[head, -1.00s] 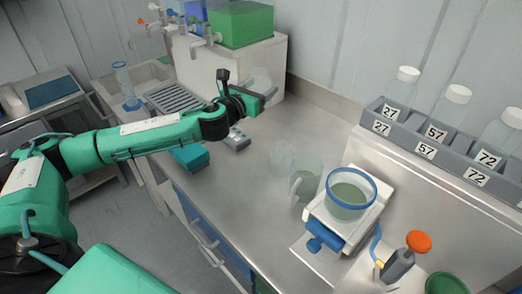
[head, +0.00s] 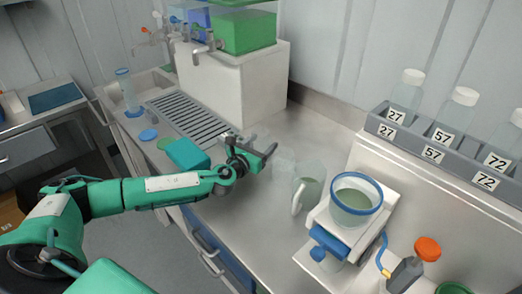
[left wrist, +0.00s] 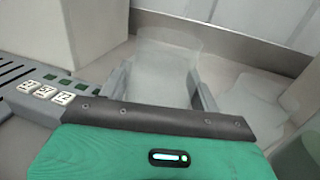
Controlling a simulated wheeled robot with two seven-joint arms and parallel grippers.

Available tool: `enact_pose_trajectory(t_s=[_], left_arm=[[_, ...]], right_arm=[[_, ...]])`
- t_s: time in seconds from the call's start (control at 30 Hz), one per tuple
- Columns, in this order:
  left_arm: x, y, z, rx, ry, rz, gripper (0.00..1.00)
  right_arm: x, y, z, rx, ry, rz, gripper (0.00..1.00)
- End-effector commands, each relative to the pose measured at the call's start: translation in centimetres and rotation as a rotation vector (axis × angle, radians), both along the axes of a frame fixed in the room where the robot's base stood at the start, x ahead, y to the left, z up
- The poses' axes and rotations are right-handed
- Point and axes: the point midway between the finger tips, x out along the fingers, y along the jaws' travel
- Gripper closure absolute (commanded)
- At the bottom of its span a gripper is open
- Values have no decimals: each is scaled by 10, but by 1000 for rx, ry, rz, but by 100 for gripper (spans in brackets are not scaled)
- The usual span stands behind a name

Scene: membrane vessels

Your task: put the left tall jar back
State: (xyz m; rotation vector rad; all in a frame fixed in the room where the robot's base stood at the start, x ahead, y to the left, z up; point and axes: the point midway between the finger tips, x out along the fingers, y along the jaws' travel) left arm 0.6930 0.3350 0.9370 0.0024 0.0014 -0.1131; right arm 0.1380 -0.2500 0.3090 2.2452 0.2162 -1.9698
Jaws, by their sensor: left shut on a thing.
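My left gripper (head: 268,156) reaches over the steel bench, its fingers shut on a clear tall jar. The jar shows best in the left wrist view (left wrist: 165,68), upright between the two fingers. In the head view it is too faint to make out clearly. Another clear vessel (left wrist: 248,98) stands apart to the right of the held jar in the left wrist view. Whether the held jar touches the bench is hard to tell. My right gripper is not in view.
A handled jug (head: 307,190) with greenish liquid and a blue-rimmed vessel (head: 356,202) stand to the right. A rack (head: 403,143) holds bottles 27, 57 and 72. A small panel with the same numbers (left wrist: 45,93) lies left of the gripper. A teal box (head: 187,154) is nearby.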

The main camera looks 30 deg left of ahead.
Motion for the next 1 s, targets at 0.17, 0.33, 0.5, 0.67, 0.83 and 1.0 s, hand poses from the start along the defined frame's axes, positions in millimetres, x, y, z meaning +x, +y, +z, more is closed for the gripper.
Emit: enact_pose_trajectory(t_s=[0.17, 0.33, 0.5, 0.67, 0.83, 1.0], left_arm=[[0, 0, -19, 1, 0, 0, 62], [0, 0, -19, 0, 0, 0, 62], [0, 0, -23, 0, 0, 0, 62], [0, 0, -23, 0, 0, 0, 28], [0, 0, -23, 0, 0, 0, 28], [0, 0, -16, 1, -1, 0, 28]], right_arm=[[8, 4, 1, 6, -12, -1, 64], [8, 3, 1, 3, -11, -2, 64], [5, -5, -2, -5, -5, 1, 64], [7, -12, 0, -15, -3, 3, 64], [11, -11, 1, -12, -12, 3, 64], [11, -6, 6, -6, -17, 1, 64]])
